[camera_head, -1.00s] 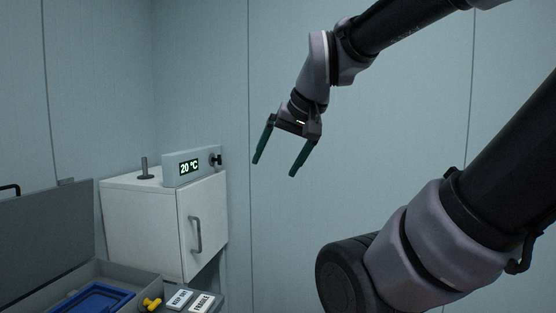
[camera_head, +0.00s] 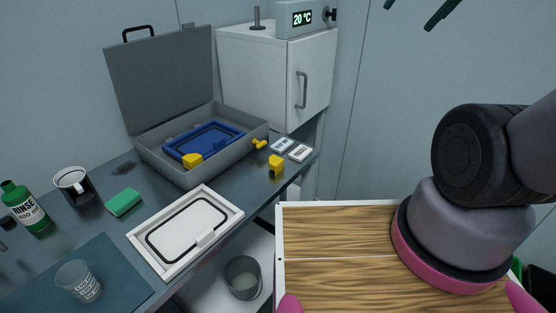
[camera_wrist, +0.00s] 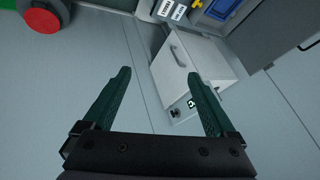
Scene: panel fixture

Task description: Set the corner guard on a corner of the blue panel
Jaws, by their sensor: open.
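The blue panel (camera_head: 212,137) lies in the open grey case, and part of it shows at the top of the wrist view (camera_wrist: 222,9). A yellow corner piece (camera_head: 192,161) sits at its near corner. Another yellow block (camera_head: 276,167), which looks like a corner guard, stands on the dark table right of the case. A third yellow piece (camera_head: 259,144) is at the case's right side; I cannot tell its exact shape. My gripper (camera_head: 410,17) is open and empty, high up at the top edge, far from these. Its two green fingers (camera_wrist: 159,74) are apart in the wrist view.
The grey case (camera_head: 192,179) has its lid raised behind. A white panel (camera_head: 186,232), green sponge (camera_head: 124,202), mug (camera_head: 73,184), glass (camera_head: 78,282) and bottle (camera_head: 25,207) are on the table. Two label cards (camera_head: 300,153) lie near the white cabinet (camera_head: 275,75).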

